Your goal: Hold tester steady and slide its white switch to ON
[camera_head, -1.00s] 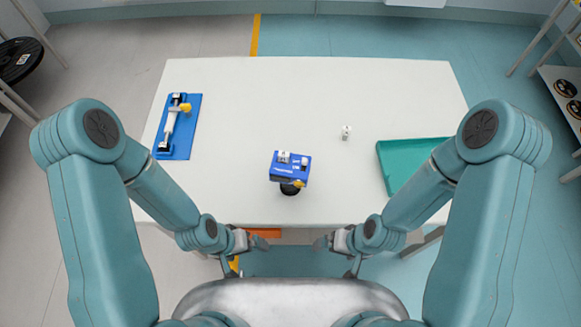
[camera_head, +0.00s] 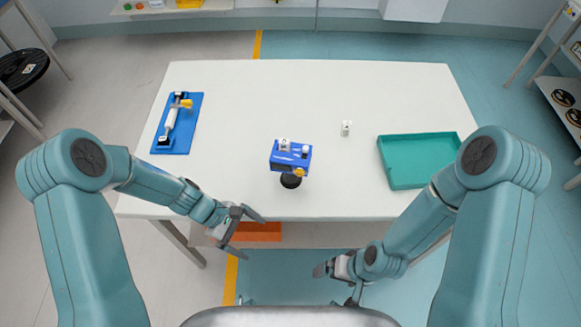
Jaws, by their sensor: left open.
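The tester looks to be the blue box (camera_head: 291,159) on a black round base, near the front middle of the white table (camera_head: 230,110). It has white parts on top and a yellow knob at its front right. Its switch position is too small to tell. My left gripper (camera_head: 252,233) is open and empty at the table's front edge, left of and nearer than the tester, and apart from it. My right gripper (camera_head: 322,269) hangs in front of the table, below and right of the tester; its jaws are too small to judge.
A blue board (camera_head: 185,139) with a white cylinder and yellow part lies at the table's left. A small white block (camera_head: 346,128) stands right of centre. A green tray (camera_head: 408,180) is at the right. The table's back half is mostly clear.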

